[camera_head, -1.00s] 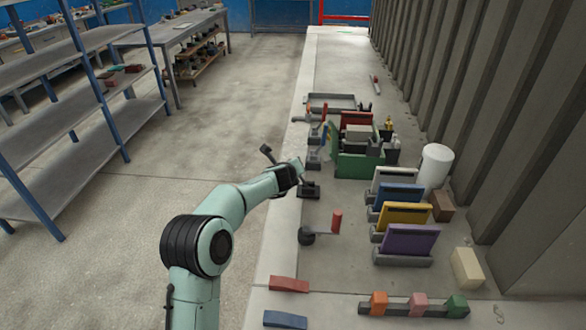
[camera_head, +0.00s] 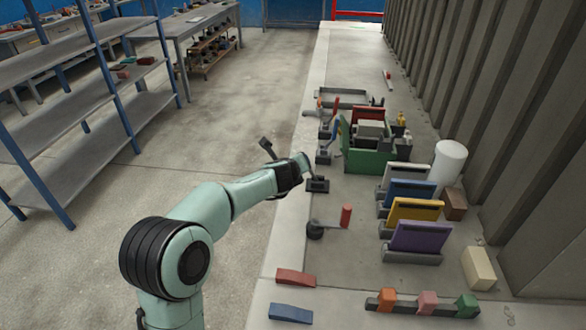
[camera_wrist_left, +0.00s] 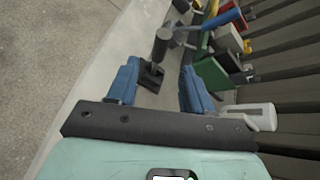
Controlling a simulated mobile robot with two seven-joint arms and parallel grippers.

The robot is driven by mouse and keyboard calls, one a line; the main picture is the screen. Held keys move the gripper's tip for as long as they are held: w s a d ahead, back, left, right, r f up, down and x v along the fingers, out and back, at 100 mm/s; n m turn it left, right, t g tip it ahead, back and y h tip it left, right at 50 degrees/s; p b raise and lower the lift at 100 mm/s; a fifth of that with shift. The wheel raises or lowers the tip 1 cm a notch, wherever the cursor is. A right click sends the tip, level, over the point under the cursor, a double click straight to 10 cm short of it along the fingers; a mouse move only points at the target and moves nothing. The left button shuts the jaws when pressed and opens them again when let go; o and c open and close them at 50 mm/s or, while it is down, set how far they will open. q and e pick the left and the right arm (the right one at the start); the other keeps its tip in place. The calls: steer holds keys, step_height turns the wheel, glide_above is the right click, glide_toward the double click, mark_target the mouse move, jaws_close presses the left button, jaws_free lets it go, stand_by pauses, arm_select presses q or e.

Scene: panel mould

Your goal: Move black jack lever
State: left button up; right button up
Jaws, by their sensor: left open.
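The black jack lever shows in the left wrist view with a dark cylindrical handle (camera_wrist_left: 162,42) standing on a black base (camera_wrist_left: 151,77). In the head view its black base (camera_head: 318,185) sits near the left edge of the bench, and its handle is hard to make out by the gripper. My left gripper (camera_head: 304,163) is at the lever. In the left wrist view its two blue fingers (camera_wrist_left: 159,68) are spread, with the lever between and beyond them. I cannot tell whether a finger touches it. My right gripper is not in view.
A red-handled crank (camera_head: 346,215) is nearer on the bench. Other levers (camera_head: 325,152) and a green box (camera_head: 352,160) stand beyond. Coloured upright panels (camera_head: 417,237) and a white cylinder (camera_head: 449,160) are to the right.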

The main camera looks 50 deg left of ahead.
arm_select(q)
steer(key=v, duration=0.5)
steer(key=shift+a, duration=0.1)
stand_by(0.6)
